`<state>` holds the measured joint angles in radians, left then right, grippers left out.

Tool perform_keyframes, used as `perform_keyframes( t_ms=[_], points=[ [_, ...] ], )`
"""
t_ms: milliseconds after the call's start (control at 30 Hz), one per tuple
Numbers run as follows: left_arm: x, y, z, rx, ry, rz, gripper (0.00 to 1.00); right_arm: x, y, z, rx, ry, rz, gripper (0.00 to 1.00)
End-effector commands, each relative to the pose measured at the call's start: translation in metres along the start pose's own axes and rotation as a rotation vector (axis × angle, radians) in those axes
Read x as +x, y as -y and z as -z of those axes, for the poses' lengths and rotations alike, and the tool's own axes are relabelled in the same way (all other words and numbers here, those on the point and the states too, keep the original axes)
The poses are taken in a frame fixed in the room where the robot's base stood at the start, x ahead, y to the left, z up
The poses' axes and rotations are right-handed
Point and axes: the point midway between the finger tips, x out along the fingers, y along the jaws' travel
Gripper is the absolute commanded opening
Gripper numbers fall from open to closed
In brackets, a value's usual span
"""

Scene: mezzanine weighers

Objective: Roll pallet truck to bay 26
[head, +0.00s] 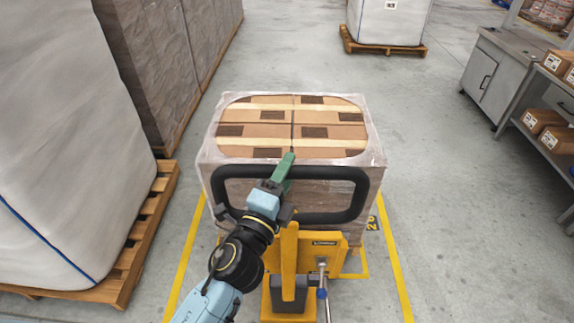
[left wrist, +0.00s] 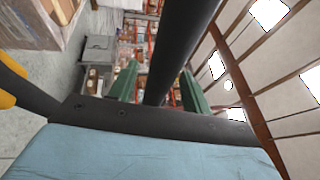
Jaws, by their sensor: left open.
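The yellow pallet truck (head: 318,243) stands in front of me with a black loop handle (head: 330,217). It bears a film-wrapped load of cartons (head: 250,115). My left gripper (head: 286,163) is at the top bar of the handle, left of its middle. In the left wrist view the black bar (left wrist: 180,45) passes between the two green fingers of my left gripper (left wrist: 158,85), which stand apart and open. The truck's forks are hidden. My right gripper is not in view.
A large white wrapped load (head: 70,120) on a wooden pallet (head: 143,240) stands close on the left, with brown wrapped stacks (head: 155,65) behind. A white sack on a pallet (head: 385,48) stands ahead. A grey bench (head: 490,75) with cartons is at right. Floor between is clear.

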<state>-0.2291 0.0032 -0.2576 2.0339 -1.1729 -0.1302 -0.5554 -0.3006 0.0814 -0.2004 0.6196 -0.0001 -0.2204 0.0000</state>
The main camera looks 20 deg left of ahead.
Motion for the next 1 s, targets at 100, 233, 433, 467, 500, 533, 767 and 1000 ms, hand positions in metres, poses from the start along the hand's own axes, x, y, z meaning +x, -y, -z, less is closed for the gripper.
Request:
perform_keyframes(
  t_ms=[100, 233, 433, 467, 500, 533, 767, 1000],
  points=[
    [0.0063, 0.0003, 0.0001, 0.0, 0.0, 0.0, 0.49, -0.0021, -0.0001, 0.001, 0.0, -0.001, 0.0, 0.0],
    [0.0074, -0.0002, 0.0002, -0.001, 0.0, 0.0, 0.49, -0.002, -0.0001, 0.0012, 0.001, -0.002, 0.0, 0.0],
    [0.0071, -0.0003, 0.0002, -0.001, 0.0, 0.0, 0.43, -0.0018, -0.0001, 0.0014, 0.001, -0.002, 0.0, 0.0],
    [0.007, -0.0003, 0.0001, -0.001, 0.0, 0.0, 0.39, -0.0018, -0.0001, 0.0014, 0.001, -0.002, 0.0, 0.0],
    [0.007, -0.0003, 0.0002, -0.001, 0.0, 0.0, 0.34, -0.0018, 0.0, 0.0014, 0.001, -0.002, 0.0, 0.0],
    [0.007, -0.0003, 0.0002, -0.001, 0.0, 0.0, 0.3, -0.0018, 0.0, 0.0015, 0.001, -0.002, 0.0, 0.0],
    [0.0069, -0.0003, 0.0001, 0.0, 0.0, -0.001, 0.0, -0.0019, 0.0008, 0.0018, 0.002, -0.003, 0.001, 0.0],
    [0.0042, -0.0004, 0.0021, -0.002, 0.0, -0.001, 0.0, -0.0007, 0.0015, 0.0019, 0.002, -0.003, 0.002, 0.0]
  ],
)
